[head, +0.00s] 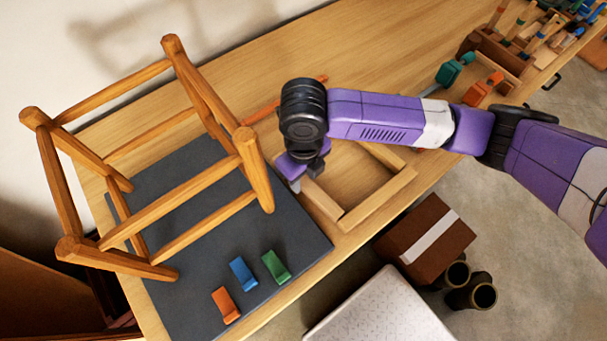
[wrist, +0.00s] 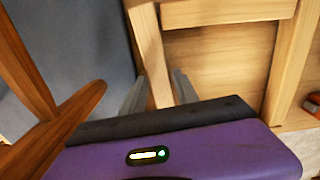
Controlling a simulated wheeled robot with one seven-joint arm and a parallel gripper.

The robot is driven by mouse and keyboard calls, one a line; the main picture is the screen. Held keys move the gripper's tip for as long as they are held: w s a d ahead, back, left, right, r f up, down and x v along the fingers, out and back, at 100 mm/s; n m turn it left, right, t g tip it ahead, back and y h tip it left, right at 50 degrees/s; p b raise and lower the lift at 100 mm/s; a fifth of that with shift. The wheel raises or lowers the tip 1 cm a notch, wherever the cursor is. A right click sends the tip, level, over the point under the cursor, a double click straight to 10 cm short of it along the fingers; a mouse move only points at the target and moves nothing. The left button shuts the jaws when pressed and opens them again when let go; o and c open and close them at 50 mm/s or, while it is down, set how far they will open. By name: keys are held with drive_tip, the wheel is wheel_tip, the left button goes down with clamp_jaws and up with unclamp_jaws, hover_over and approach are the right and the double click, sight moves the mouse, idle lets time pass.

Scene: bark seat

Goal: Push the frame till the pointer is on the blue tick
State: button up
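A rectangular wooden frame (head: 380,197) lies on the bench, right of the dark mat. It also shows in the wrist view (wrist: 228,12). My gripper (head: 307,177) points down at the frame's left bar. In the wrist view my two fingers (wrist: 160,92) are apart, one on each side of that bar (wrist: 148,50); I cannot tell whether they press on it. A second wooden frame, stool-like with round legs (head: 255,170), stands on the mat at left. A small blue piece (head: 243,273) lies on the mat. I cannot make out a pointer or a tick.
Orange (head: 226,305) and green (head: 275,266) pieces lie beside the blue one on the dark mat (head: 300,235). A stool leg (wrist: 60,125) is close left of my gripper. Tools and a rack (head: 495,55) fill the far right. Bare bench (head: 330,45) lies behind.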

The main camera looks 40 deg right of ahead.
clamp_jaws()
idle(1.3)
